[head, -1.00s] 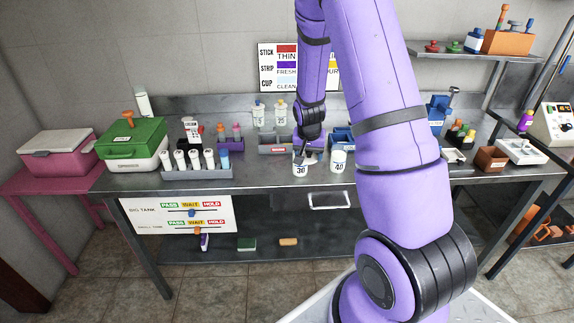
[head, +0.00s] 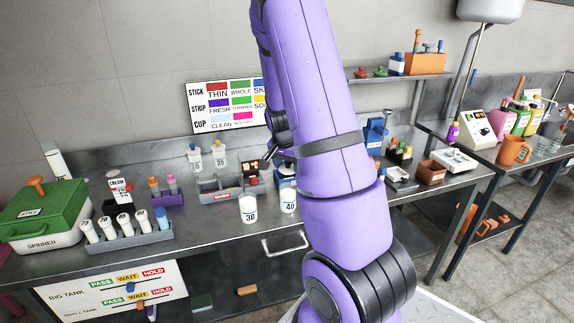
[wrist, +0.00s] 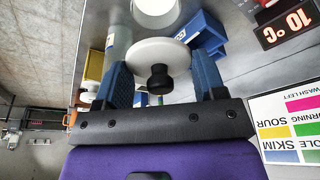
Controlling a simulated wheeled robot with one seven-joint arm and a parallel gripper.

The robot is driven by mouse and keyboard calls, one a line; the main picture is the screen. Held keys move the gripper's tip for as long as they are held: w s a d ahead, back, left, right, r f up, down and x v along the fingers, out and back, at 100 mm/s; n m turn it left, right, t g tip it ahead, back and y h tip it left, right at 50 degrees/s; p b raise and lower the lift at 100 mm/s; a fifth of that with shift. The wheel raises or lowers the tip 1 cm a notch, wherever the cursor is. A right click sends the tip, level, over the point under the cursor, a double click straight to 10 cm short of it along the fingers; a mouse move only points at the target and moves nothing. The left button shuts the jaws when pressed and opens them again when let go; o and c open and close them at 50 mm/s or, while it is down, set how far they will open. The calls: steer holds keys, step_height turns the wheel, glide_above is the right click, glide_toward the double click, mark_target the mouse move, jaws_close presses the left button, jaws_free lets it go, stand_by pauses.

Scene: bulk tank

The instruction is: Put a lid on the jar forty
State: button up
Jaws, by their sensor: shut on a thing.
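Jar forty (head: 289,202) is a small white jar marked 40, standing upright near the front edge of the steel bench in the head view, close to my arm. A similar jar marked 30 (head: 249,209) stands just left of it. In the wrist view my gripper (wrist: 159,70) has its blue fingers on either side of a round white lid (wrist: 145,52) with a black knob, and is shut on it. The lid is held clear of the jars. In the head view my gripper is mostly hidden behind my arm.
A rack of white tubes (head: 130,238) and a green spinner box (head: 45,215) stand at the left. A grey tray (head: 222,190) sits behind the jars. A brown box (head: 447,165) and white tray (head: 455,160) are at the right. A wall chart (head: 225,104) hangs behind.

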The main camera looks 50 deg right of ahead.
steer(key=shift+f, duration=0.15)
step_height(320, 180, down, 6)
steer(key=shift+f, duration=0.15)
stand_by(0.9)
steer(key=o, duration=1)
steer(key=v, duration=1)
steer(key=shift+a+r, duration=0.15)
steer(key=shift+r, duration=0.25)
